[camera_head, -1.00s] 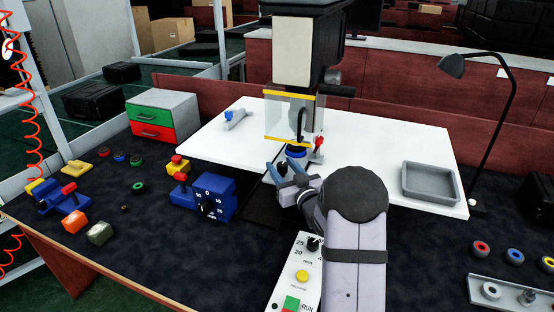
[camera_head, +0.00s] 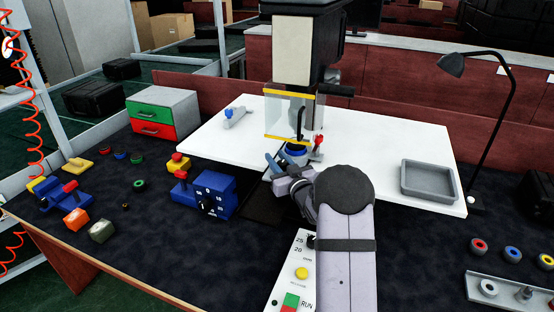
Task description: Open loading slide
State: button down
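The press-like machine (camera_head: 306,50) stands at the middle back, with a clear guard (camera_head: 290,116) edged in yellow. Below the guard is a round blue part (camera_head: 296,150), with a small red-topped lever (camera_head: 319,142) to its right. A dark track (camera_head: 262,208) lies on the bench in front of the machine, partly hidden by my arm. I cannot tell for sure which piece is the loading slide. My gripper (camera_head: 275,162) has blue fingers that look spread apart, just in front and left of the blue part. Contact with anything is unclear.
A white panel (camera_head: 300,270) with a yellow button lies in front, partly behind my arm. A grey tray (camera_head: 431,182) is on the white table at right, beside a black lamp (camera_head: 486,100).

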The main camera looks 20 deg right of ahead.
aim_at(251, 210)
jog(key=shift+s+a, duration=0.1)
jog(key=s+a+b, duration=0.3)
jog(key=s+a, duration=0.1)
jog(key=s+a+b, duration=0.3)
jog(key=s+a, duration=0.2)
jog(key=s+a+b, duration=0.4)
jog(key=shift+s+a+f, duration=0.25)
jog(key=shift+f, duration=0.05)
jog(key=b, duration=0.1)
jog(key=s+a+b, duration=0.1)
jog(key=b, duration=0.1)
jog(key=shift+s+a+r, duration=0.2)
jog(key=shift+s, duration=0.05)
jog(key=shift+s+a+r, duration=0.1)
jog(key=c, duration=1.4)
grip_release()
jog(key=shift+c, duration=0.2)
jog(key=shift+r, duration=0.1)
notch_tip(251, 210, up, 10)
jog(key=p, duration=0.1)
